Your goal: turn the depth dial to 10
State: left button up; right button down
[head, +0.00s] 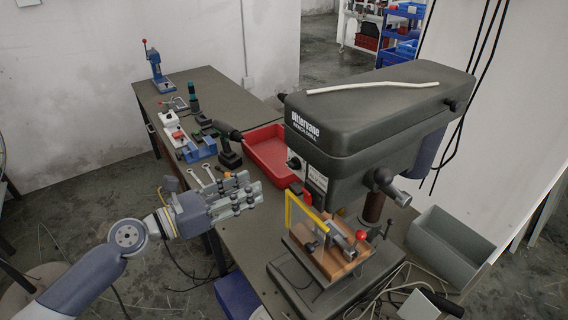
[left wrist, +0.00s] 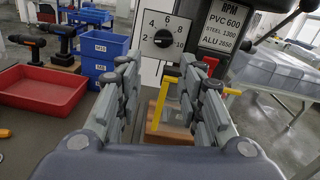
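The depth dial (left wrist: 163,38) is a round black knob on a white plate numbered 2, 4, 6, 8 and 10, facing me in the left wrist view. Its pointer setting is too small to read surely; 10 is at the lower right of the scale. The dial also shows small on the drill press side in the head view (head: 294,163). My left gripper (head: 250,187) is open and empty, left of the press and apart from the dial. In the left wrist view its fingers (left wrist: 162,75) stand apart below the dial. My right gripper is not in view.
The drill press (head: 380,120) has a yellow-framed guard (head: 306,216) and a wooden piece (head: 338,262) below the dial. A red tray (head: 270,152), cordless drill (head: 228,150) and wrenches (head: 206,174) lie on the bench. A grey bin (head: 450,240) is at right.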

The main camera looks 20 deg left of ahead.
aim_at(289, 166)
pick_arm(q)
jog(key=p+x, duration=0.1)
jog(key=x, duration=0.2)
jog(key=p+x, duration=0.2)
jog(key=x, duration=0.1)
jog(key=r+p+x, duration=0.1)
jog(key=x, duration=0.2)
jog(key=shift+d+r, duration=0.1)
jog(key=shift+d, duration=0.1)
jog(key=shift+w+d+p, duration=0.4)
jog(key=shift+w+d, duration=0.05)
jog(key=shift+w, duration=0.1)
jog(key=c, duration=0.8)
